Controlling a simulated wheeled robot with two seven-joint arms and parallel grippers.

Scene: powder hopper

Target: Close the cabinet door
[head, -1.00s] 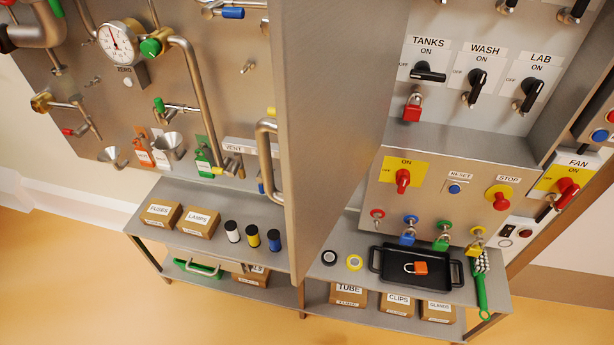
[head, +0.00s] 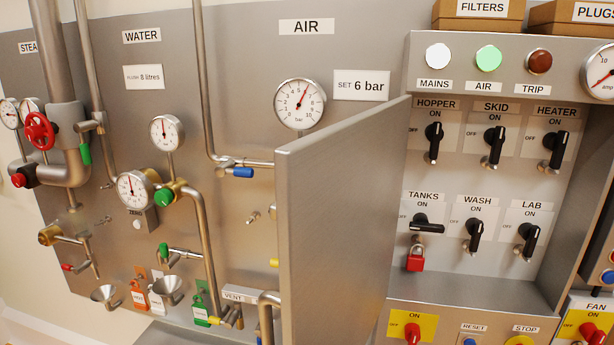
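The cabinet door (head: 338,230) is a plain grey metal panel in the middle of the head view. It stands open, swung out toward me from the left side of the cabinet (head: 598,185). A bar handle (head: 266,312) shows at the door's lower left, partly cut off by the frame's bottom edge. Inside the open cabinet are two rows of black rotary switches, such as HOPPER (head: 433,143) and TANKS (head: 427,224). A red padlock (head: 415,260) hangs under the TANKS switch. Neither of my grippers is in view.
Left of the door is a panel with gauges (head: 300,104), pipes, a red valve wheel (head: 40,130) and hanging tags (head: 202,306). Lamps (head: 488,58) line the cabinet's top, with boxes (head: 478,14) above. A lower switch panel (head: 455,322) sits below the opening.

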